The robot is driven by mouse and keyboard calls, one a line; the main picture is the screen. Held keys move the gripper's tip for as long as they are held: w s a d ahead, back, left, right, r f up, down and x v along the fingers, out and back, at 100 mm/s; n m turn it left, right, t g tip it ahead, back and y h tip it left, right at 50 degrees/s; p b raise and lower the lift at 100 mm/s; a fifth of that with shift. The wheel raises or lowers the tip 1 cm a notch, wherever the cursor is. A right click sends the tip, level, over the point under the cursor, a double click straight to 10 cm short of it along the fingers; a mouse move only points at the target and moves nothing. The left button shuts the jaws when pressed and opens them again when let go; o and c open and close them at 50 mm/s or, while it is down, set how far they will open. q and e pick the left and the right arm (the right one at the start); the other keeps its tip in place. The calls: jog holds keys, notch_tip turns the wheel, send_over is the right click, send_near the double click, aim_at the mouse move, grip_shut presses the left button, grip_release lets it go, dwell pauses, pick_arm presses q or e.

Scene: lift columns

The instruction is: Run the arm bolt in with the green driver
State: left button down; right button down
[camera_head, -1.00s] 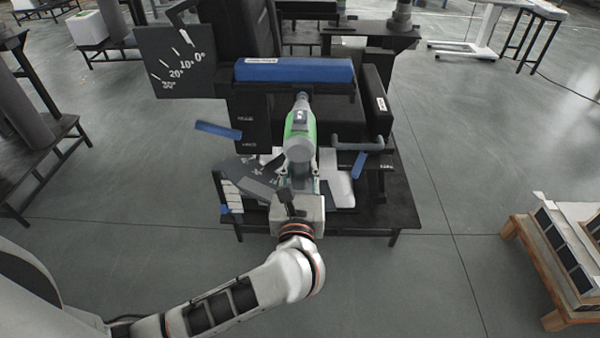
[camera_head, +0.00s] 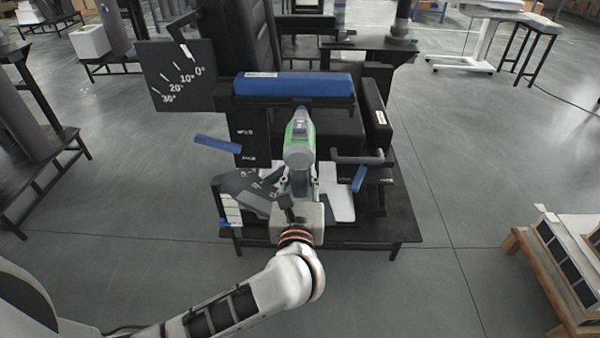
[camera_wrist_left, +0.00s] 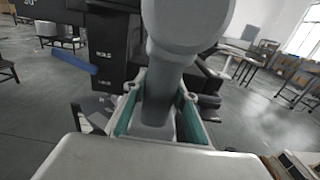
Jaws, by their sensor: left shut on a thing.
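The green driver (camera_head: 297,138), with a grey rear end, is held by my left gripper (camera_head: 299,184) in front of the black rig. Its nose points away from me, just below the long blue pad (camera_head: 293,85). I cannot tell whether the nose touches anything. In the left wrist view the driver's grey handle (camera_wrist_left: 157,108) stands between the teal-lined fingers of my left gripper (camera_wrist_left: 160,118), which is shut on it. The arm bolt is not visible; the driver and the rig's front hide that area. My right gripper is not in view.
The black rig stands on a low black table (camera_head: 400,222). An angle plate (camera_head: 172,75) is at its upper left. The floor in front is clear.

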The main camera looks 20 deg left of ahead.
pick_arm(q)
jog(key=shift+w+r, duration=0.1)
jog(key=shift+r, duration=0.1)
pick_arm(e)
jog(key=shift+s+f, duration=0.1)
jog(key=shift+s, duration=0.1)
